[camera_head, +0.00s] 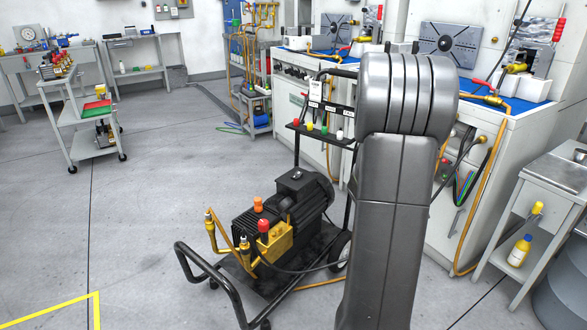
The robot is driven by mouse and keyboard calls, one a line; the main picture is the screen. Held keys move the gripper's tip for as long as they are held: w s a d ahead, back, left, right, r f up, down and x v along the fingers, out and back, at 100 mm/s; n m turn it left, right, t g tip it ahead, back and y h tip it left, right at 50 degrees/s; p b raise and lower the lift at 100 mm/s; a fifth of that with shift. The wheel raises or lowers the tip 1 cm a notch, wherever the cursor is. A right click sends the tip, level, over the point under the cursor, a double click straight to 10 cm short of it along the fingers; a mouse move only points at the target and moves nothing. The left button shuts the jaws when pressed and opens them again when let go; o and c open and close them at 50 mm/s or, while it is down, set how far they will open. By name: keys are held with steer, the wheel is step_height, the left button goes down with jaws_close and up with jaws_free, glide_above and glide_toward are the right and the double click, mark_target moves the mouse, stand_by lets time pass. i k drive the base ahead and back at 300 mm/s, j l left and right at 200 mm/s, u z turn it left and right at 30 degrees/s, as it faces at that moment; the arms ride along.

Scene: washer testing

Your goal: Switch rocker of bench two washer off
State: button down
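A pressure washer (302,192) with a black ribbed motor and a yellow pump (275,242) stands on a black wheeled cart (222,278) in the middle of the floor. The rocker cannot be made out. No readable label shows whether this is the bench two washer. My grey arm link fills the centre right and hides part of the benches behind it. My gripper is not in view.
White benches with blue tops (528,107) run along the back right, with hoses hanging down the front. A trolley (92,148) stands at the left. Left floor is mostly clear.

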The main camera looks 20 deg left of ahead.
mark_target(298, 174)
steer(key=i+u, duration=0.15)
steer(key=u, duration=0.3)
steer(key=i+u, duration=0.15)
steer(key=u, duration=0.3)
steer(key=i+l+u, duration=0.1)
steer(key=u, duration=0.3)
steer(key=i+l+u, duration=0.15)
steer(key=i+l, duration=0.2)
steer(key=i+l+u, duration=0.15)
steer(key=i+l, duration=0.2)
steer(key=l, duration=0.15)
steer(key=i+l+u, duration=0.15)
steer(key=i+l, duration=0.15)
steer(key=l, duration=0.2)
